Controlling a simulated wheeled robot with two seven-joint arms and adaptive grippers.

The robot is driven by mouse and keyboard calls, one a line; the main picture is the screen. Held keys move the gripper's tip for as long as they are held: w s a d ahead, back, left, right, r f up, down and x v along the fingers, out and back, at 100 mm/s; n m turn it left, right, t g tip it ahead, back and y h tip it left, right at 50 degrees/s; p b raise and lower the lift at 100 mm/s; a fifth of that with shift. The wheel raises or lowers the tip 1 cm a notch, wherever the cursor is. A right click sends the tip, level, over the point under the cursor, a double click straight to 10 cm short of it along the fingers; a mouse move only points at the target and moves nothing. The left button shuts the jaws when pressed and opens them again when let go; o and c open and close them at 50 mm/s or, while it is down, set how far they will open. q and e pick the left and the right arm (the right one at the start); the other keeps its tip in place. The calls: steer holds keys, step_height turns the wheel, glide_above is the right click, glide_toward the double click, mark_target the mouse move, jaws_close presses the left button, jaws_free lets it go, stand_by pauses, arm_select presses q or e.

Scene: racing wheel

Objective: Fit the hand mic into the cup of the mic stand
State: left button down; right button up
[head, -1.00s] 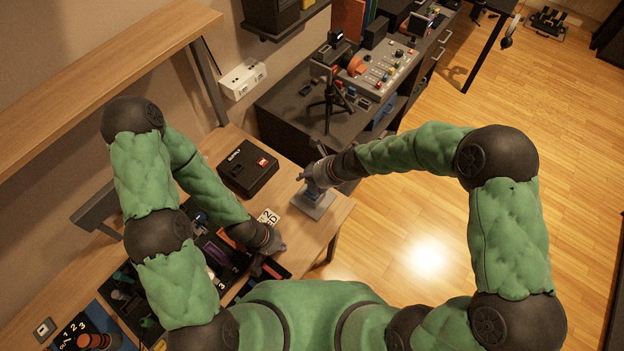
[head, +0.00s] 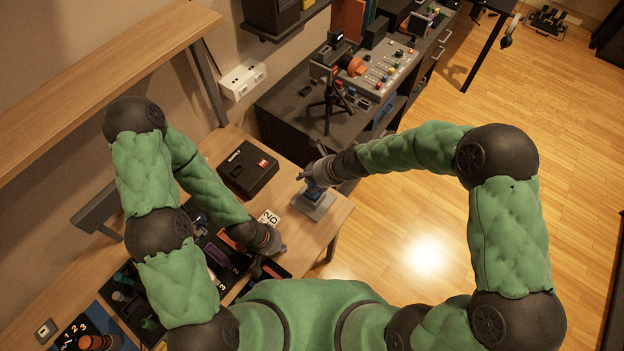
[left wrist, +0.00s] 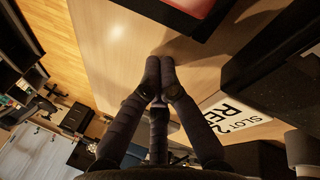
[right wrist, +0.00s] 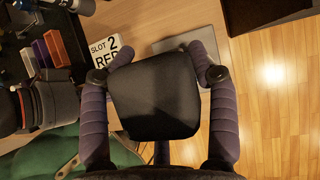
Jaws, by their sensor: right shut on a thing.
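My right gripper (head: 308,177) is shut on the hand mic (right wrist: 155,98), a dark block that fills the space between its fingers in the right wrist view. In the head view it is over the mic stand, whose flat grey base (head: 316,208) lies near the table's right end, with a blue part (head: 312,193) just under the gripper. The base also shows behind the mic in the right wrist view (right wrist: 205,38). The mic hides the cup, so I cannot tell whether the two touch. My left gripper (left wrist: 160,66) is shut and empty, its fingertips together above the table.
A white "SLOT 2" label (head: 268,217) lies on the table between my grippers. A black case (head: 248,170) stands behind. A dark tray (head: 126,303) with several items is at the left. A dark cabinet (head: 290,110) carries a small tripod (head: 330,105) and a control panel (head: 385,72).

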arm_select(q)
steer(key=shift+r+p, duration=0.15)
steer(key=shift+p, duration=1.2)
arm_select(e)
steer(key=shift+w+a+r, duration=0.1)
steer(key=shift+w+r, duration=0.2)
steer(key=shift+r, duration=0.2)
steer(key=shift+w+r, duration=0.25)
steer(key=shift+r, duration=0.2)
arm_select(q)
steer(key=shift+r, duration=0.25)
arm_select(e)
steer(key=shift+s+r, duration=0.1)
steer(key=shift+s, duration=0.1)
